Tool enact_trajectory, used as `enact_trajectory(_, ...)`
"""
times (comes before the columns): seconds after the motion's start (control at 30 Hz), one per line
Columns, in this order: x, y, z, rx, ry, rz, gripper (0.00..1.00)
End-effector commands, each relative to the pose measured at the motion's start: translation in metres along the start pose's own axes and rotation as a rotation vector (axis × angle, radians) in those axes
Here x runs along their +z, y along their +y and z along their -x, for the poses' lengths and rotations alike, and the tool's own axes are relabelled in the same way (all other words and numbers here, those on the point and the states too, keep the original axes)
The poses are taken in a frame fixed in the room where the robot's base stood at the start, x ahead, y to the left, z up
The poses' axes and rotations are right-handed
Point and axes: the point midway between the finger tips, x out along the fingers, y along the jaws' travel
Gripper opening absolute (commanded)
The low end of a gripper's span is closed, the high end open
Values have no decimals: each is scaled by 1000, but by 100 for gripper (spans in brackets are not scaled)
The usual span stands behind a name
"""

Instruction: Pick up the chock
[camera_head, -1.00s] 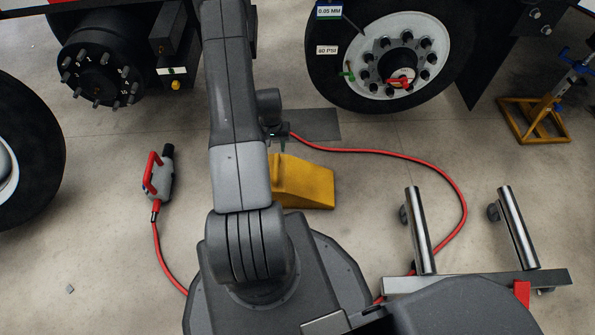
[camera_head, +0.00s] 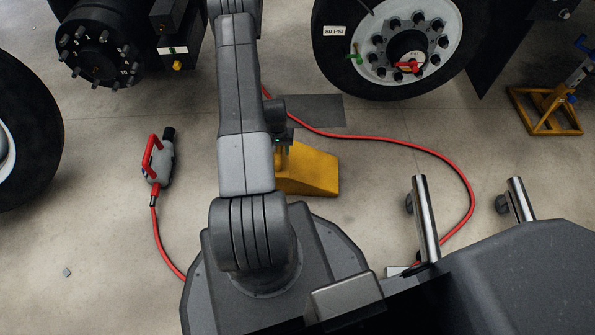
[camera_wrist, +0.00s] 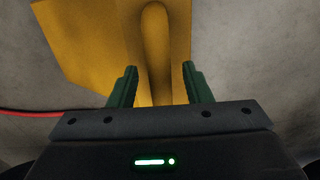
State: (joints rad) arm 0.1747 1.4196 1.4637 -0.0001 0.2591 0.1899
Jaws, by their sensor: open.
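The yellow chock (camera_head: 312,172) sits on the floor just right of my arm in the head view, its left part hidden behind the arm. In the wrist view the chock (camera_wrist: 90,45) fills the upper left and middle, with a rounded ridge running down its face. My gripper (camera_wrist: 157,85) is open, with its two green fingers on either side of the ridge end of the chock. I cannot tell whether the fingers touch it. In the head view my gripper is mostly hidden behind the arm.
A red hose (camera_head: 390,142) curves over the floor behind and right of the chock. A grey tool with a red handle (camera_head: 160,160) lies at left. A mounted wheel (camera_head: 385,45) stands behind, a yellow stand (camera_head: 545,110) at right, and a metal rack post (camera_head: 425,220) at front right.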

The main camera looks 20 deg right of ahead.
Motion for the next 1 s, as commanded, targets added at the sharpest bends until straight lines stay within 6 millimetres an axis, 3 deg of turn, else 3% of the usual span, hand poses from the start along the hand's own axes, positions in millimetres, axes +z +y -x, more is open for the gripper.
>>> enact_trajectory(0.1,0,0,-15,0,1,0,45)
enact_trajectory(0.3,0,0,-14,0,2,0,45)
enact_trajectory(0.53,0,0,-14,0,1,0,1)
enact_trajectory(1.0,0,0,-14,0,1,0,0)
